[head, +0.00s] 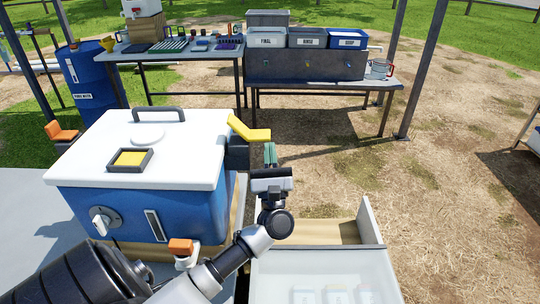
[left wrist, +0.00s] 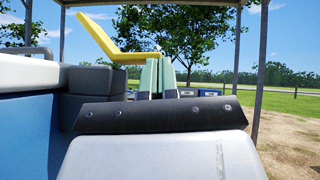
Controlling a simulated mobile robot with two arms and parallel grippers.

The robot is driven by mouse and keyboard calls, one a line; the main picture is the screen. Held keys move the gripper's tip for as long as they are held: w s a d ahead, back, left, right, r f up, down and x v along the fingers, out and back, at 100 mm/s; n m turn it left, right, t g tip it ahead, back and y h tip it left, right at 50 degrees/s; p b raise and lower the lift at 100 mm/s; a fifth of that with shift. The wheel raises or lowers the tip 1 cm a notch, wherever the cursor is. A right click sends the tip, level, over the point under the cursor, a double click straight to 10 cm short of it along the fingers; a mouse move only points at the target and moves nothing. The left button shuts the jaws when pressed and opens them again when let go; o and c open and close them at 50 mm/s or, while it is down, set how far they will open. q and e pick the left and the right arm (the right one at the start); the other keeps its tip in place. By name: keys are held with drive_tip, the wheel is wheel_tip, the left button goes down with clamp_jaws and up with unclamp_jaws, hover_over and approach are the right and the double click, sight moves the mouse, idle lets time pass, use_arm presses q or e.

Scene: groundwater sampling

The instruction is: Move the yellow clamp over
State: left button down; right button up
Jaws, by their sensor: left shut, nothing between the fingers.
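The yellow clamp (head: 250,131) is a bent lever on a dark block at the right side of the blue cooler box (head: 115,204) with a white lid. One arm of it slants up to the left and the other points right. My left gripper (head: 270,153), with green fingers, is shut and empty just right of the dark block, close below the lever's right end. In the left wrist view the yellow clamp (left wrist: 118,46) rises at the upper left, its flat end at the tips of the green fingers (left wrist: 157,77). I cannot tell whether they touch. My right gripper is out of view.
Orange clamps sit at the cooler's left (head: 61,132) and front (head: 181,247). A bench (head: 320,82) with labelled bins and a blue barrel (head: 90,80) stand behind. Open ground lies to the right.

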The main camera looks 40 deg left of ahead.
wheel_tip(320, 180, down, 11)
drive_tip(key=b, duration=1.1)
use_arm(q)
drive_tip(key=s+d+f+n+g+y+b, duration=0.2)
drive_tip(key=d+n+g+y, duration=0.1)
drive_tip(key=d+n+g, duration=0.6)
drive_tip(key=shift+n+g+y, duration=0.4)
drive_tip(key=shift+n+g, duration=1.2)
drive_tip(key=shift+n, duration=1)
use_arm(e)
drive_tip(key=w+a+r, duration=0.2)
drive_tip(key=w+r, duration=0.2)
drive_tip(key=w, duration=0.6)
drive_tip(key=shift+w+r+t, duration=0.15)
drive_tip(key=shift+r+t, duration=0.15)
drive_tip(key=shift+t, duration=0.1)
use_arm(q)
drive_tip(key=shift+s+d+f, duration=0.1)
drive_tip(key=shift+s+d, duration=0.05)
